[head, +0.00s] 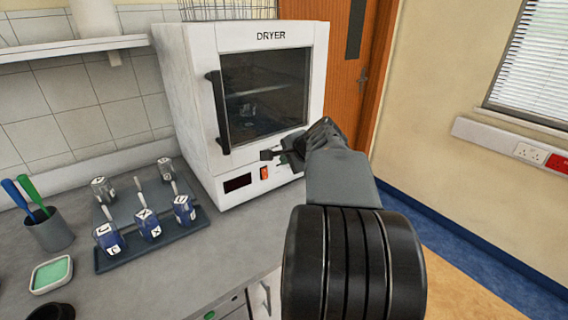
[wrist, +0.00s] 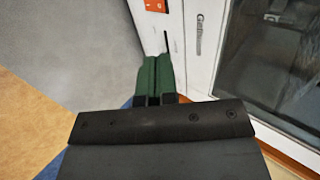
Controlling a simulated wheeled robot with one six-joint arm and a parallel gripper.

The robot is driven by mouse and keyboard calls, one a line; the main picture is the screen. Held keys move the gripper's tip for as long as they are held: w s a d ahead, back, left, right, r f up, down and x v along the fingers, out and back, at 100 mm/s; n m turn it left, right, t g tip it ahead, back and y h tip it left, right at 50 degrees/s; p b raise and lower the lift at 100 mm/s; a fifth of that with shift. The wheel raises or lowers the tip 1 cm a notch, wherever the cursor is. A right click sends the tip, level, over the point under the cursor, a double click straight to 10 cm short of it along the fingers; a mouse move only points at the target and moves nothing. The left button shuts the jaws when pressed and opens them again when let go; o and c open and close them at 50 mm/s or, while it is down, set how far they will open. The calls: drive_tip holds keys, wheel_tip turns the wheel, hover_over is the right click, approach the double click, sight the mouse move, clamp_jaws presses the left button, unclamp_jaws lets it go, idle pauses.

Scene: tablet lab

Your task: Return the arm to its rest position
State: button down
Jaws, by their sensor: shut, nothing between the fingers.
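My gripper (head: 273,156) is in front of the lower part of the white dryer in the head view, at the end of my arm. In the wrist view its green fingers (wrist: 153,78) are together, with nothing between them. The fingertips point toward the dryer's lower front panel, near the orange switch; I cannot tell how small the gap is. The dryer (head: 185,95) has its glass door closed, with a dark handle (head: 217,112) on the left. It also shows in the wrist view (wrist: 200,55).
A blue rack (head: 180,232) with several labelled containers stands on the grey counter (head: 215,255). A grey cup (head: 50,232) with blue and green sticks and a green-filled dish (head: 51,273) are at left. An orange door (head: 345,65) is behind. Floor at right is clear.

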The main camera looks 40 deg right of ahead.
drive_tip(key=shift+s+r, duration=0.15)
idle(0.6)
drive_tip(key=s+a+f+n+g, duration=0.2)
drive_tip(key=s+f+n+g, duration=0.1)
drive_tip(key=f+n, duration=0.15)
drive_tip(key=s+a+f+n+g, duration=0.1)
drive_tip(key=s+a+f+n, duration=0.2)
drive_tip(key=a+n, duration=0.4)
drive_tip(key=s+a+f+n+g+p, duration=0.1)
drive_tip(key=s+a+n, duration=0.4)
drive_tip(key=a, duration=1.2)
wheel_tip(320, 180, down, 2)
drive_tip(key=n+g, duration=0.1)
drive_tip(key=n, duration=0.1)
drive_tip(key=shift+n+y, duration=0.35)
drive_tip(key=shift+y, duration=0.05)
drive_tip(key=shift+s, duration=0.1)
